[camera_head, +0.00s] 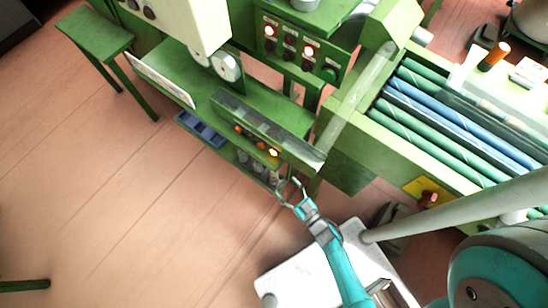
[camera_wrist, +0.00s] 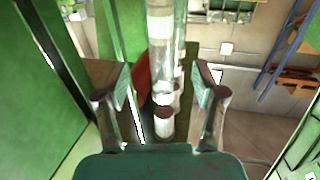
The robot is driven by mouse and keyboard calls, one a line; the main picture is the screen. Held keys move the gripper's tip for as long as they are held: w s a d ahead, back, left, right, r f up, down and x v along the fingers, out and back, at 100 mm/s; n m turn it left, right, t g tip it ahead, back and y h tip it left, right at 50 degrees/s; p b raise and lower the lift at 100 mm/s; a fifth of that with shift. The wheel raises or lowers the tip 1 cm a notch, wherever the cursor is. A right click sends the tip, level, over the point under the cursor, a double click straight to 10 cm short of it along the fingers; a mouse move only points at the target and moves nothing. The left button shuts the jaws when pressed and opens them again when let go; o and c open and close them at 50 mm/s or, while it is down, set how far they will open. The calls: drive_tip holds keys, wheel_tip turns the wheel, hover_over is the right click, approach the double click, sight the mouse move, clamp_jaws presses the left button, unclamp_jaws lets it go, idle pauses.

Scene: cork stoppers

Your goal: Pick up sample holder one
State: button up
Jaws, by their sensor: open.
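My gripper (camera_head: 290,187) is open at the front of the green machine's lower shelf. In the wrist view its two fingers (camera_wrist: 162,92) are spread wide with nothing gripped. Between and beyond them stand clear cylinders with white parts, one of them a tall clear tube (camera_wrist: 160,28). I cannot tell which is sample holder one. In the head view, small greyish cylinders (camera_head: 258,166) on the lower shelf are partly hidden under the upper ledge.
The green machine (camera_head: 262,110) carries a ledge with lit orange lamps just above my gripper. A green panel (camera_wrist: 40,110) stands close on the left in the wrist view. A blue tray (camera_head: 201,129) lies on the lower shelf.

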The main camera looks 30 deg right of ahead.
sight(277, 178)
drive_tip(key=shift+w+a+f, duration=0.1)
drive_tip(key=shift+w+a, duration=0.1)
drive_tip(key=shift+w, duration=1.05)
drive_tip(key=shift+w+a+f, duration=0.1)
drive_tip(key=shift+w+a, duration=0.1)
drive_tip(key=shift+w, duration=1.05)
drive_tip(key=shift+w+a+f, duration=0.1)
drive_tip(key=shift+w+a, duration=0.1)
drive_tip(key=shift+w, duration=1.05)
drive_tip(key=c, duration=1.3)
